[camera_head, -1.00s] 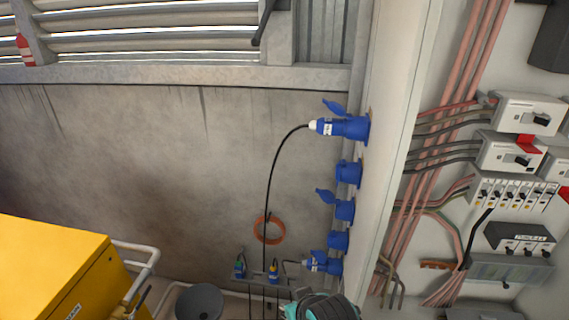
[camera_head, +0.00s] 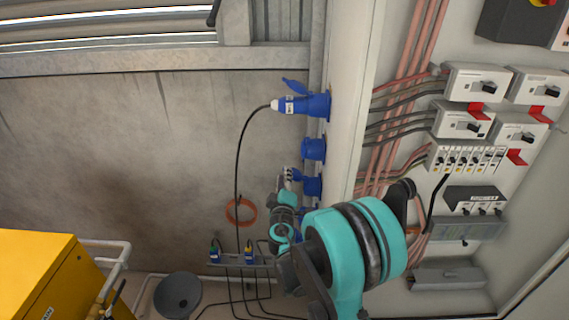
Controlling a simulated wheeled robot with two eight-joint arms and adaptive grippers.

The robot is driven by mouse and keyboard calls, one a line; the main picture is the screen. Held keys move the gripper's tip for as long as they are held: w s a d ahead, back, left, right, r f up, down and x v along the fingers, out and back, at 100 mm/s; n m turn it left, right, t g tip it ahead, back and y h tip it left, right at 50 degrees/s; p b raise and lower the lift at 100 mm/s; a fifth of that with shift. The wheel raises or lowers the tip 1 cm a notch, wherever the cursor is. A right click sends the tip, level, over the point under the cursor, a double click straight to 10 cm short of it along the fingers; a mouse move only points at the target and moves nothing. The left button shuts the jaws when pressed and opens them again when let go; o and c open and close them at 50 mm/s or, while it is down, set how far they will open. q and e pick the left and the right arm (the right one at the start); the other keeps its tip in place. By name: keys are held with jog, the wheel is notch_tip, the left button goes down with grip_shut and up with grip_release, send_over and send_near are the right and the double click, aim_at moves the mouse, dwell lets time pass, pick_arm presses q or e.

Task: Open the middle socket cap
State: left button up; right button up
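A column of blue sockets runs down the edge of the pale wall panel. The middle socket (camera_head: 314,187) is third from the top. In the earlier picture its cap stood out to the left, partly raised; now the gripper covers most of that cap. My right gripper (camera_head: 288,177) is at the cap's left side, at or touching it. Its fingers are too small and overlapped to tell whether they are open or shut. My teal and grey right arm comes up from below. My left gripper is not in view.
The top socket (camera_head: 318,105) holds a blue plug (camera_head: 292,105) with a black cable. The second socket (camera_head: 313,148) looks capped. My arm hides much of the lower sockets. Switch boxes (camera_head: 476,83) and cables fill the panel at right. A yellow cabinet (camera_head: 50,275) stands at lower left.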

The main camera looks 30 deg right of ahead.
jog(key=b+x, duration=0.1)
jog(key=x, duration=0.7)
jog(key=shift+w, duration=0.2)
grip_shut()
